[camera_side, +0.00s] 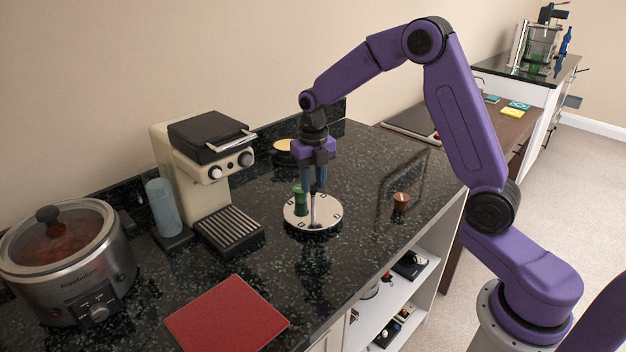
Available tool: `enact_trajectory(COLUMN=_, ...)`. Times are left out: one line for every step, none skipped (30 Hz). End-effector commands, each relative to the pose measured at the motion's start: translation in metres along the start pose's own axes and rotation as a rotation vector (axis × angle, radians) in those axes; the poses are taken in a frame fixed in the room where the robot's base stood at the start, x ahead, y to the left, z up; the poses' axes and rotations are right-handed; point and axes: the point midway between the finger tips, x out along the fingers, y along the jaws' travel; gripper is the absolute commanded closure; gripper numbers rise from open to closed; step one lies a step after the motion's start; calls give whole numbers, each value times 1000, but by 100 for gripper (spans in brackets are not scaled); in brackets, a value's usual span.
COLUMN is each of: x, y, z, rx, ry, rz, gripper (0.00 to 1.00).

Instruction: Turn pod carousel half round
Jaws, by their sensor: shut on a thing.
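The pod carousel (326,222) is a low, round, pale disc with dark slots on the black speckled counter. A green pod (300,202) stands on its left part. My gripper (314,192) points straight down over the disc from the purple arm. Its fingers are shut on the carousel's central post (313,217), of which only the lower part shows below the fingertips. The fingers hide the upper part of the post and some of the disc behind it.
A cream coffee machine (200,165) stands left of the carousel, with a slow cooker (65,265) farther left. A red mat (227,318) lies in front. A small brown pod (401,201) sits to the right. The counter right of the disc is mostly clear.

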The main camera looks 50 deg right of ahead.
Motion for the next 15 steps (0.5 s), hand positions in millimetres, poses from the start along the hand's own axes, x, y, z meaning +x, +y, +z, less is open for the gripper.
enact_trajectory(x=-1, y=0, z=0, rx=-11, ry=-3, rz=1, gripper=100)
enact_trajectory(x=-1, y=0, z=0, rx=-18, ry=-3, rz=1, gripper=100)
enact_trajectory(x=-1, y=0, z=0, rx=-27, ry=-3, rz=1, gripper=100)
enact_trajectory(x=-1, y=0, z=0, rx=-32, ry=-3, rz=1, gripper=100)
enact_trajectory(x=-1, y=0, z=0, rx=-37, ry=-3, rz=1, gripper=100)
enact_trajectory(x=-1, y=0, z=1, rx=-42, ry=-3, rz=1, gripper=100)
enact_trajectory(x=-1, y=0, z=0, rx=-46, ry=-3, rz=1, gripper=100)
enact_trajectory(x=-1, y=0, z=1, rx=-49, ry=-3, rz=1, gripper=100)
enact_trajectory(x=-1, y=0, z=1, rx=-53, ry=-3, rz=1, gripper=100)
enact_trajectory(x=-1, y=0, z=1, rx=-55, ry=-3, rz=1, gripper=100)
enact_trajectory(x=-1, y=0, z=1, rx=-57, ry=-3, rz=1, gripper=100)
enact_trajectory(x=-1, y=0, z=1, rx=-59, ry=-3, rz=1, gripper=100)
enact_trajectory(x=-1, y=0, z=1, rx=-60, ry=-3, rz=1, gripper=100)
enact_trajectory(x=-1, y=0, z=1, rx=-60, ry=-3, rz=1, gripper=100)
enact_trajectory(x=-1, y=0, z=1, rx=-61, ry=-3, rz=1, gripper=100)
